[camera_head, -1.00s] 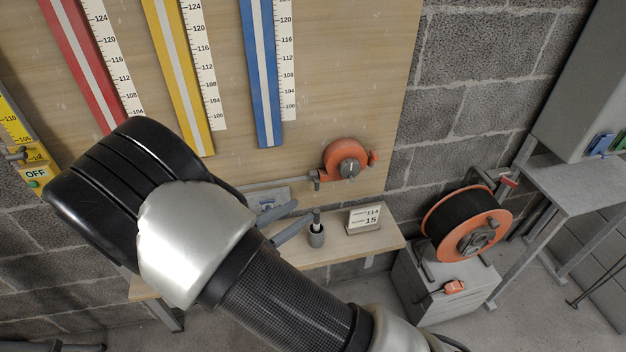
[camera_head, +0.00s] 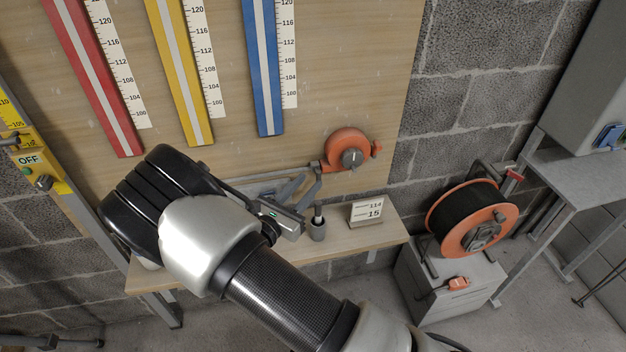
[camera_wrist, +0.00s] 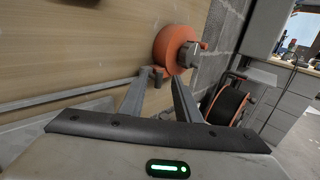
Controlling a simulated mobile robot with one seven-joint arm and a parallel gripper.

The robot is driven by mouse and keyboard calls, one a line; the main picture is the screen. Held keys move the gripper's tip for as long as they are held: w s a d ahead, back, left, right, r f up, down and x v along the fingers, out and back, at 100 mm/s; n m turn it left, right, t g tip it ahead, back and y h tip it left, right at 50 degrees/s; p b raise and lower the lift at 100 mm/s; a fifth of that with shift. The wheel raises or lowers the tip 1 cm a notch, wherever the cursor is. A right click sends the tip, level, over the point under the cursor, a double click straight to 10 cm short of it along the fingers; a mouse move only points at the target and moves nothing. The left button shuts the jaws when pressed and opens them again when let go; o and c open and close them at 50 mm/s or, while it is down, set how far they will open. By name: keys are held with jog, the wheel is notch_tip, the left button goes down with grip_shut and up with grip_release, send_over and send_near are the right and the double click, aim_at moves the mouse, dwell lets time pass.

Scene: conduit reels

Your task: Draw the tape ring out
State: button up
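The orange tape reel (camera_head: 348,148) with a grey knob is mounted low on the wooden board. It also shows in the wrist view (camera_wrist: 173,50). A small grey piece at its lower left, which looks like the tape ring (camera_wrist: 157,75), shows between my fingertips in the wrist view. In the head view the ring is hard to separate from my fingers. My gripper (camera_head: 312,177) is open, its fingertips close to the ring on either side. I cannot tell whether they touch it. The gripper also shows in the wrist view (camera_wrist: 164,82).
A grey rail (camera_wrist: 70,97) runs along the board left of the reel. Below are a wooden shelf (camera_head: 350,240), a small grey cup (camera_head: 317,231) and a number card (camera_head: 366,211). A black cable reel (camera_head: 470,217) stands on a grey cabinet at right.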

aim_at(317, 173)
jog(key=shift+x, duration=1.9)
grip_shut()
